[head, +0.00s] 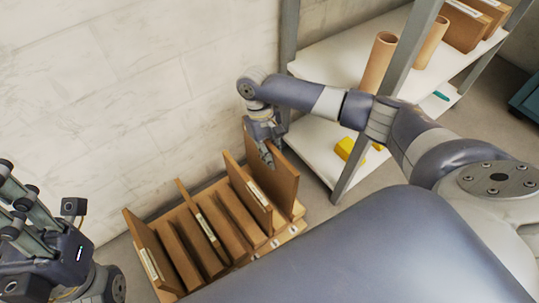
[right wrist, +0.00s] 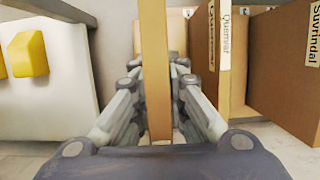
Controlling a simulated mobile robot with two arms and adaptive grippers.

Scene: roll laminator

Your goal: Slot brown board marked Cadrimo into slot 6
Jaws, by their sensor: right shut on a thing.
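My right gripper (head: 267,157) is shut on a brown board (head: 285,178) at the right end of a wooden slotted rack (head: 290,234). In the right wrist view the held board (right wrist: 155,70) stands upright, edge-on, between both fingers. Its label does not show there, so I cannot read Cadrimo. The board's lower edge is hidden in the head view, so I cannot tell whether it sits in a slot. My left gripper (head: 22,205) is at the lower left, away from the rack; its finger opening is unclear.
Other brown boards stand in the rack, including a labelled one (right wrist: 224,55) beside the held board and one marked Suvrindal (right wrist: 290,75). A wall is behind the rack. A metal shelf post (head: 345,185) and white shelves with yellow items (head: 346,148) stand close to the right.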

